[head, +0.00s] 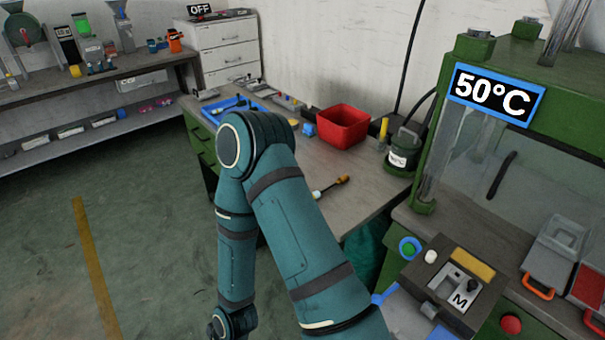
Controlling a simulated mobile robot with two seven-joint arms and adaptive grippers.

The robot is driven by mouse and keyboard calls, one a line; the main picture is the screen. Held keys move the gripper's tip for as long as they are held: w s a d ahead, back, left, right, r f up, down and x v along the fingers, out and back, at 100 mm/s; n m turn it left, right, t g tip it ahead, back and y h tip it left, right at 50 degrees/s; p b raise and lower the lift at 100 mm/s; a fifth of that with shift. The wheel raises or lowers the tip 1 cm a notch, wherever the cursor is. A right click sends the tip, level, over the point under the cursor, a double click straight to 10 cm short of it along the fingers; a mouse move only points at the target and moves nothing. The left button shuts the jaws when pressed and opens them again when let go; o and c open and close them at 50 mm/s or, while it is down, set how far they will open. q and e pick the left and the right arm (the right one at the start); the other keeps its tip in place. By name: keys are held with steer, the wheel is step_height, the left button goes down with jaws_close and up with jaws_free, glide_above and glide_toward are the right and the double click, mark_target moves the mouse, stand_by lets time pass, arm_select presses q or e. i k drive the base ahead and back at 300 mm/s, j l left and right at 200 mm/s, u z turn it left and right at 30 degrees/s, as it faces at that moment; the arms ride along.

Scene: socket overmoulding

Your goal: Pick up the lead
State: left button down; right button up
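No lead can be made out for certain. My arm crosses the middle of the head view, bends at a high elbow and drops to the bottom edge. It hides part of the bench. Neither gripper shows in the head view.
A red bin (342,126), a blue tray (231,108) and a dark green canister (402,150) stand on the workbench (365,185). The green machine (520,60) with a 50°C sign fills the right. Open floor (150,230) lies left.

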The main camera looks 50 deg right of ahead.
mark_target(327, 189)
steer(key=i+l, duration=0.1)
steer(key=i, duration=1.35)
steer(key=i+z, duration=0.4)
steer(key=i+j+z, duration=0.2)
steer(key=i+z, duration=0.25)
